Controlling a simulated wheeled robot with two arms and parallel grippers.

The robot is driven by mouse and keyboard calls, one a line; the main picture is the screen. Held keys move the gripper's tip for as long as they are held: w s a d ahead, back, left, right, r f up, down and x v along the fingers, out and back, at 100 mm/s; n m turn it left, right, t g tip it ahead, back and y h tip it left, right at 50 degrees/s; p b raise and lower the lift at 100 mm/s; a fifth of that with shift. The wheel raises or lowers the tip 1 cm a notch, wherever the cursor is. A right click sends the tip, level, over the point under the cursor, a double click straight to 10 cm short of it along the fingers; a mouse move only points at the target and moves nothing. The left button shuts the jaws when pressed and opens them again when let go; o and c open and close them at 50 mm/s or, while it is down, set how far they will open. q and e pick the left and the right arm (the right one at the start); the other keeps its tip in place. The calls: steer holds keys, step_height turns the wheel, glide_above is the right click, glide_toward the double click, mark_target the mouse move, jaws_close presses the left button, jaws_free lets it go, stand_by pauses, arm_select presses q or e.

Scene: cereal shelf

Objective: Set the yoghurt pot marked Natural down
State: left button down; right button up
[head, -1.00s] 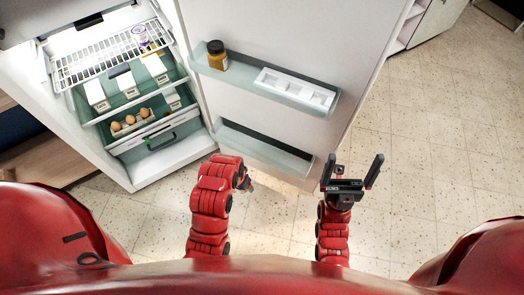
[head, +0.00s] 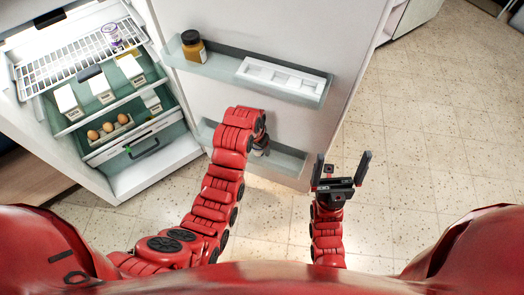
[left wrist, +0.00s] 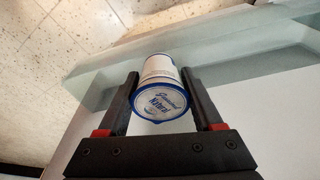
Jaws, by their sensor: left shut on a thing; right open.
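The yoghurt pot marked Natural (left wrist: 159,92) is white with a blue-rimmed lid. It sits between the fingers of my left gripper in the left wrist view, lid towards the camera. My left gripper (head: 262,147) is shut on it, at the lower door bin (head: 290,160) in the head view. The pot itself is hidden or too small to make out in the head view. I cannot tell whether it touches the bin. My right gripper (head: 340,170) is open and empty, to the right of the lower bin.
The upper door bin (head: 225,68) holds a brown jar (head: 193,50) and a white tray (head: 280,78). In the open fridge, a purple-lidded pot (head: 112,36) stands on the wire shelf (head: 60,68). Cartons and eggs (head: 108,127) are below. Floor to the right is clear.

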arm_select(q)
steer(key=w, duration=0.1)
steer(key=w+d+f, duration=0.1)
steer(key=shift+w, duration=0.3)
steer(key=shift+s+f+b, duration=0.1)
steer(key=shift+f+b, duration=0.2)
steer(key=shift+f, duration=0.5)
steer(key=shift+f+b, duration=0.5)
steer(key=shift+f, duration=1.8)
steer(key=shift+c, duration=0.2)
jaws_free()
steer(key=shift+w, duration=0.2)
